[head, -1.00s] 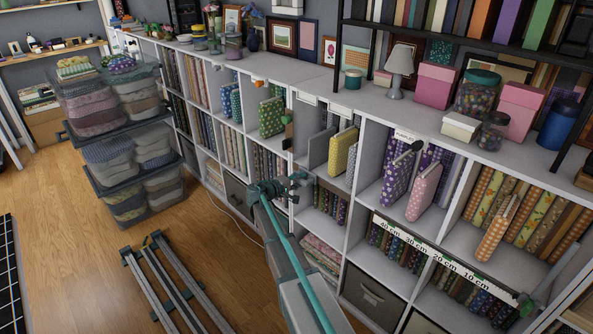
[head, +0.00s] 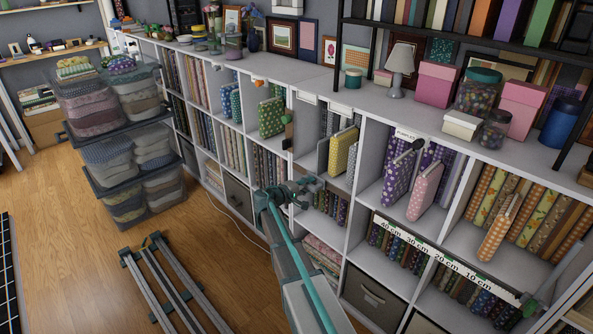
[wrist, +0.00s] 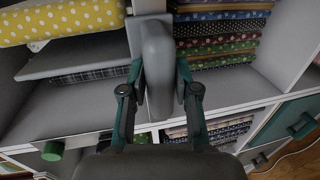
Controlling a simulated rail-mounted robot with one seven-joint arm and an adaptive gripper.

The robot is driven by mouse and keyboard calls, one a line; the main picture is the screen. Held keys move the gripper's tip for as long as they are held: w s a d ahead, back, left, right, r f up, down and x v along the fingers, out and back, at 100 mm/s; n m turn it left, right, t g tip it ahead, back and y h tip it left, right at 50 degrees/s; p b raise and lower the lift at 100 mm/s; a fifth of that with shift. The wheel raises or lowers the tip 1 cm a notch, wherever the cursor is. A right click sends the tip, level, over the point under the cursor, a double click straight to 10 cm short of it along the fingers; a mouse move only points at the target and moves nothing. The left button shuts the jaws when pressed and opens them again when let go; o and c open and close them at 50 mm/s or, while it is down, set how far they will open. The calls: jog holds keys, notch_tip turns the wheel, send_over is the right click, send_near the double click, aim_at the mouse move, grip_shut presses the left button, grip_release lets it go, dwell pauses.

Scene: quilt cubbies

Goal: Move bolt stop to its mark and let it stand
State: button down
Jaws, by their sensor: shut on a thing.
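My gripper (wrist: 158,92) is shut on a grey, round-edged slab (wrist: 157,62), which I take to be the bolt stop. In the wrist view the slab stands between both fingers, in front of a cubby divider. In the head view my gripper (head: 303,190) is at the front of the middle cubbies, below the yellow dotted fabric bolt (head: 342,152). The slab is too small there to make out clearly. I cannot pick out its mark.
A yellow dotted bolt (wrist: 62,20) and a flat grey panel (wrist: 80,56) lie left of the slab in the wrist view. Stacked fabrics (wrist: 220,35) fill the cubby to its right. A ruler strip (head: 432,252) runs along a shelf edge. Plastic bins (head: 135,185) stand on the floor.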

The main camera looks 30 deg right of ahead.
jog(key=shift+s+d+f+b, duration=0.1)
jog(key=shift+s+d+b, duration=0.2)
jog(key=shift+s, duration=0.75)
jog(key=shift+s+d+r+b, duration=0.1)
jog(key=shift+s+d+b, duration=0.2)
jog(key=shift+s, duration=0.8)
jog(key=shift+s+d+f+b, duration=0.1)
jog(key=shift+s+d+b, duration=0.2)
jog(key=shift+s, duration=0.75)
jog(key=c, duration=0.8)
grip_release()
jog(key=shift+w, duration=0.15)
jog(key=shift+c, duration=0.6)
jog(key=v, duration=0.7)
jog(key=shift+b, duration=0.4)
